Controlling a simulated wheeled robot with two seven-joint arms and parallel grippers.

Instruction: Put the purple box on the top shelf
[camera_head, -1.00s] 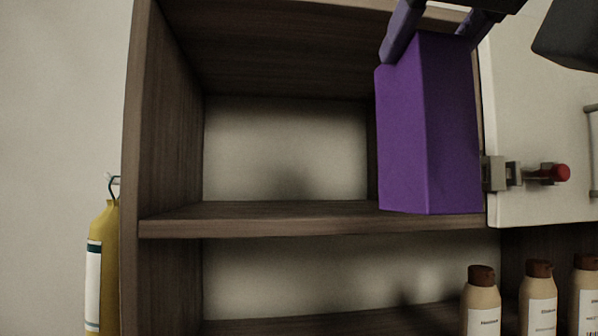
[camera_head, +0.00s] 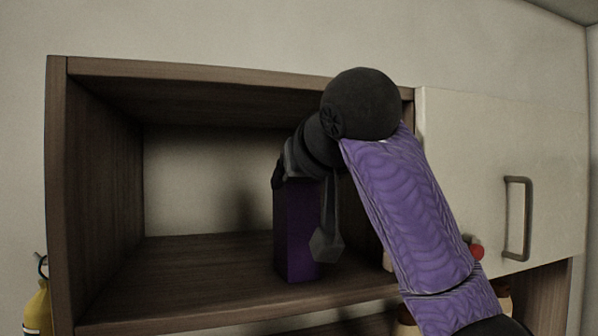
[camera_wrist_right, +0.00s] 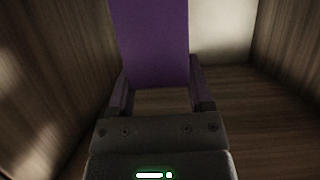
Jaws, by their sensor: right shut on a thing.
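The purple box (camera_head: 297,232) is upright inside the open top compartment, on or just above the top shelf (camera_head: 200,272); I cannot tell whether its base touches. My right gripper (camera_head: 300,178) is at the upper part of the box, mostly hidden by my own wrist. In the right wrist view the box (camera_wrist_right: 152,40) stands between the two fingers of the gripper (camera_wrist_right: 160,85), which is shut on it. My left gripper is not in view.
A wooden side wall (camera_head: 100,180) bounds the compartment at left. A closed white door (camera_head: 470,180) with a handle (camera_head: 517,218) is at right. A yellow bottle (camera_head: 37,310) hangs at the lower left. Bottles below are largely hidden by my right arm. Shelf left of the box is clear.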

